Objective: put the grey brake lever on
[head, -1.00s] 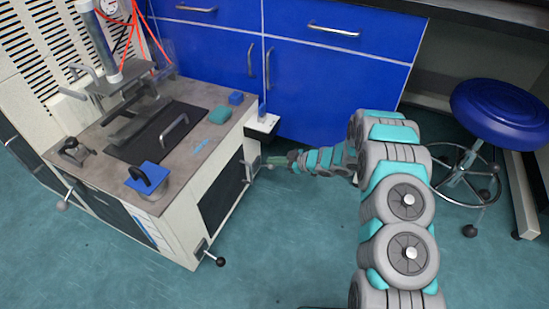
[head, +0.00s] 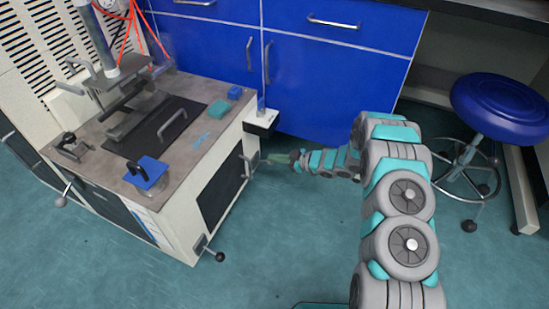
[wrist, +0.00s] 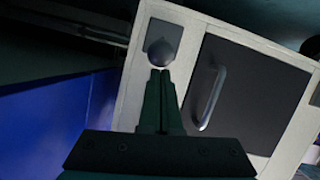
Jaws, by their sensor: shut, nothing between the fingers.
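My gripper (head: 270,158) is at the right side of the white machine, low beside its side panel. In the wrist view my gripper (wrist: 160,73) has its two fingers pressed together, empty. Just past the fingertips is a dark round knob (wrist: 161,52) on a square grey plate (wrist: 163,36) on the machine's wall. It looks like a lever's end seen head-on. The fingertips overlap its lower edge in the picture; I cannot tell whether they touch it. I cannot tell for sure that this is the grey brake lever.
A curved handle (wrist: 212,98) stands out from the dark panel to the right of the knob. A black-knobbed lever (head: 219,257) juts out low at the machine's near corner. Blue cabinets (head: 320,75) stand behind. A blue stool (head: 500,103) is at the right.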

